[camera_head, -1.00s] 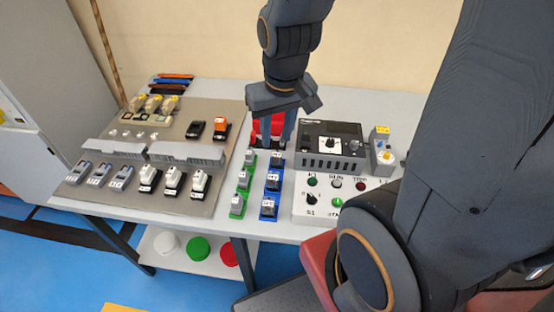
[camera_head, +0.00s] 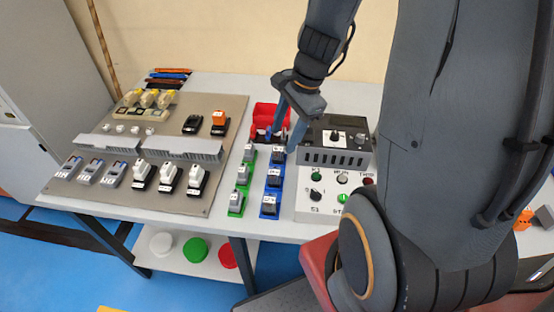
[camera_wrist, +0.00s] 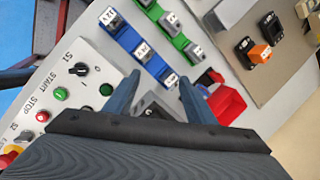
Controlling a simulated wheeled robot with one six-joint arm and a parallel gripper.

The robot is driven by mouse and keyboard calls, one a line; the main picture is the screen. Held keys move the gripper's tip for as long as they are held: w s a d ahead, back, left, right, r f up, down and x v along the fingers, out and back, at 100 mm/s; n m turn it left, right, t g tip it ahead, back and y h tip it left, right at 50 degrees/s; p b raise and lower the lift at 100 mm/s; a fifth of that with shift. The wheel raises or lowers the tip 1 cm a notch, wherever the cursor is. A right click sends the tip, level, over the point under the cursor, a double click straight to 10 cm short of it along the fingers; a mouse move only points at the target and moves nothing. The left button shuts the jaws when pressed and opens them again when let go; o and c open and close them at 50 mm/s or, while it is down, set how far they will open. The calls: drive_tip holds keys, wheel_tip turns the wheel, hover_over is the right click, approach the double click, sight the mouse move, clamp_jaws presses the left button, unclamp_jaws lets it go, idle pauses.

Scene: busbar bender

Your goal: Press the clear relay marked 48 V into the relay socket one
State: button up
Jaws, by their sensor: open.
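Three relay-like blocks with pale labelled tops stand on a blue strip (camera_head: 263,191), including a rear one (camera_head: 277,155), a middle one (camera_head: 273,178) and a front one (camera_head: 269,203). Similar blocks stand on a green strip (camera_head: 231,196) to its left. My gripper (camera_head: 283,140) is open and empty above the blue strip's rear end. In the wrist view the rear blue-strip block (camera_wrist: 170,79) lies beyond the fingers. A black socket-like part (camera_head: 192,124) is on the grey board; I cannot read its marking.
A red bin (camera_head: 262,112) stands just behind the strips. A control box (camera_head: 338,155) and a white button panel (camera_head: 320,207) are close on the right. The grey board (camera_head: 165,199) on the left carries white-topped and orange (camera_head: 219,119) parts. Bare table lies behind the bin.

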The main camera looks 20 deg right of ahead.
sight(280, 148)
drive_tip(key=shift+w+d+f+m+t+y+b, duration=0.1)
drive_tip(key=shift+w+f+m+t+y+b, duration=0.1)
drive_tip(key=shift+w+f+m, duration=1.3)
drive_tip(key=shift+w+f+m+t+y+b, duration=0.1)
drive_tip(key=shift+w+f+m+y+b, duration=0.15)
drive_tip(key=shift+f+m, duration=1.4)
drive_tip(key=shift+w+d+f+m+t+y+b, duration=0.15)
drive_tip(key=shift+w+f+m, duration=0.6)
drive_tip(key=shift+f, duration=1.75)
drive_tip(key=shift+a, duration=0.1)
drive_tip(key=c, duration=1.2)
drive_tip(key=shift+r, duration=0.1)
wheel_tip(280, 148, up, 10)
drive_tip(key=shift+f+p, duration=0.1)
drive_tip(key=shift+p, duration=0.25)
